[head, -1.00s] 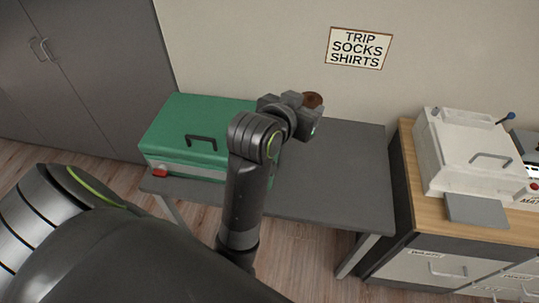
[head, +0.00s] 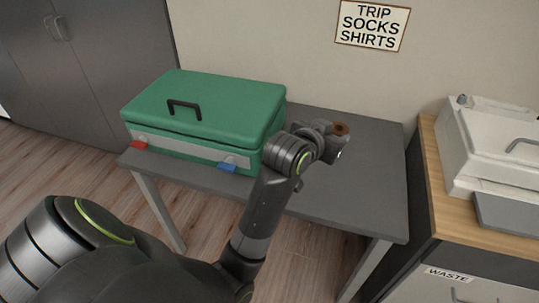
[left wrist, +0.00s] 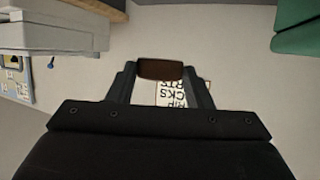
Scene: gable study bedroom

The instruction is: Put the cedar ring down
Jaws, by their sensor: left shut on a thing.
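The cedar ring (head: 341,129) is a small brown piece at the tip of my left gripper (head: 338,143) in the head view. In the left wrist view the cedar ring (left wrist: 160,69) shows as a dark brown band between the two fingers of my left gripper (left wrist: 159,76), which is shut on it. In the head view the gripper and ring appear over the back right part of the grey table (head: 375,190). I cannot tell how high above the top they are. My right gripper is not in view.
A closed green suitcase (head: 205,105) with red and blue latches lies on the table's left part. The table's right part is bare. A wooden-topped cabinet (head: 452,185) with a white machine (head: 490,150) stands at the right. A sign (head: 372,25) hangs on the wall.

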